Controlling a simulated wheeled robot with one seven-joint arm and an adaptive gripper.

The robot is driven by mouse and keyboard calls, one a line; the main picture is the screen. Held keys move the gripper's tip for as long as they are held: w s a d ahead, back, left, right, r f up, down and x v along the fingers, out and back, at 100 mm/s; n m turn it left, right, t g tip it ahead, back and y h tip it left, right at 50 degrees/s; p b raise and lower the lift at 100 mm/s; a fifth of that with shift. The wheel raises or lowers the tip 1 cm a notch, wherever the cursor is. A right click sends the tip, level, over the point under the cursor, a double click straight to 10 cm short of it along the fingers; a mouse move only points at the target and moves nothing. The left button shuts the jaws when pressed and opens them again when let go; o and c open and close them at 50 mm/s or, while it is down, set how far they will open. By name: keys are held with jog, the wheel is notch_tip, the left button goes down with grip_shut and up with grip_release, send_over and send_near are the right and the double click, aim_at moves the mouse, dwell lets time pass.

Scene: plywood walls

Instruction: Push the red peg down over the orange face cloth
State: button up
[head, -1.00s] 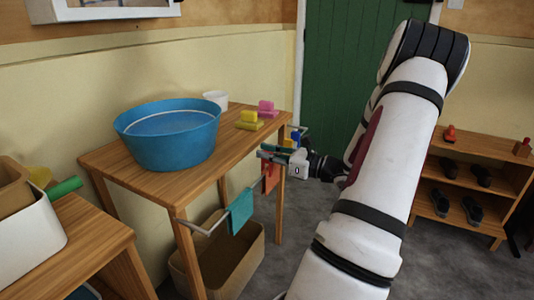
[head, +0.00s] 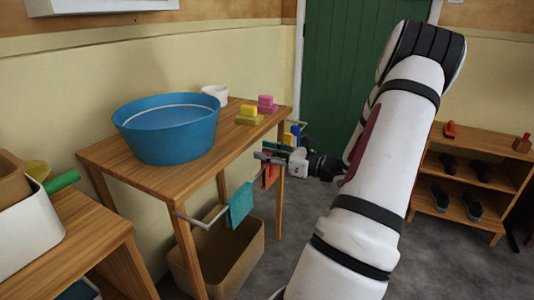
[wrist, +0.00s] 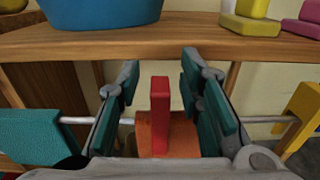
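The red peg (wrist: 160,100) stands upright between my fingers in the wrist view, at the top of the orange face cloth (wrist: 182,138). The orange cloth hangs on the rail below the table edge; it also shows in the head view (head: 271,176), partly behind my gripper. My gripper (wrist: 168,92) is open, with a teal-padded finger on each side of the peg and a visible gap to both. In the head view my gripper (head: 268,157) is at the rail, level with the cloth's top. How far the peg sits over the rail is hidden.
A teal cloth (wrist: 42,138) hangs left on the rail (wrist: 78,120), and a yellow item (wrist: 300,115) is at its right. The wooden table (head: 118,158) overhangs, carrying a blue basin (head: 168,140), a white cup (head: 215,94) and sponges. A bin (head: 228,265) stands below.

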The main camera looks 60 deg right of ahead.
jog(key=s, duration=1.2)
jog(key=shift+d, duration=0.4)
